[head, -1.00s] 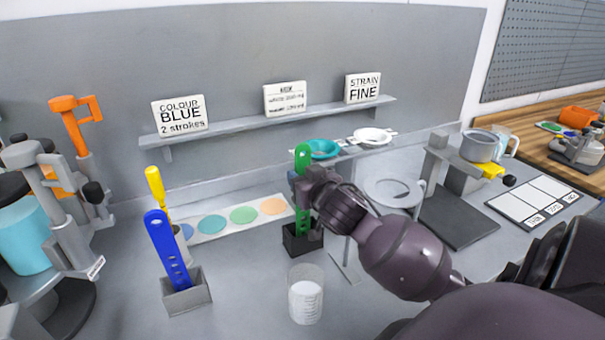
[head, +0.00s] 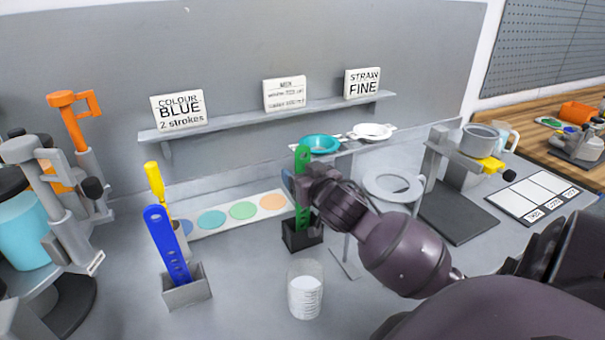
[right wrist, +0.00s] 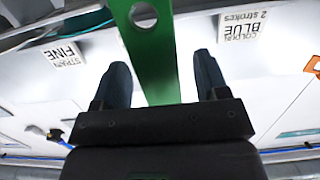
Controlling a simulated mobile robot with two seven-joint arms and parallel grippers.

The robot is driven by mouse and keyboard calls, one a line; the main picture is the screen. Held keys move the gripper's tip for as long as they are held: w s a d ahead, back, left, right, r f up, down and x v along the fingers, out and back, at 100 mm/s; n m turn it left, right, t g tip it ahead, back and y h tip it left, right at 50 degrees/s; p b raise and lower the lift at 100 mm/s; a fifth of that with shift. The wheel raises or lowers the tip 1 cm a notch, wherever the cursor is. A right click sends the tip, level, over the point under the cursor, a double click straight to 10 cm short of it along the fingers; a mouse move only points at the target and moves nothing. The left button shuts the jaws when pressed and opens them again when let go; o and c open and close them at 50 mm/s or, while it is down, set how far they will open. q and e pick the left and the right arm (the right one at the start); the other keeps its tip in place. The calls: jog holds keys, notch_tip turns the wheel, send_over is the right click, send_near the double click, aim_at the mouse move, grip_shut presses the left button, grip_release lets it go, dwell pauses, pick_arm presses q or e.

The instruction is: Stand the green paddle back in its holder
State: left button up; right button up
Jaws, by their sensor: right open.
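The green paddle (head: 302,185) stands upright in the black holder (head: 301,235) in the middle of the bench, its lower end inside the holder. My right gripper (head: 298,188) is at the paddle's upper part, coming from the right. In the right wrist view the green paddle (right wrist: 158,60) passes between the two dark fingers of my right gripper (right wrist: 158,82). The fingers are apart, with a gap on each side of the paddle. My left gripper is not in view.
A clear beaker with white contents (head: 305,290) stands in front of the black holder. A blue paddle (head: 166,245) leans in a grey holder (head: 187,290) at left, with a yellow-handled tool (head: 155,188) behind. A strainer stand (head: 390,188) is close behind my right arm.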

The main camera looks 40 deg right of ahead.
jog(key=v, duration=1)
jog(key=shift+s, duration=0.3)
jog(key=shift+a+f, duration=0.1)
jog(key=shift+a, duration=0.05)
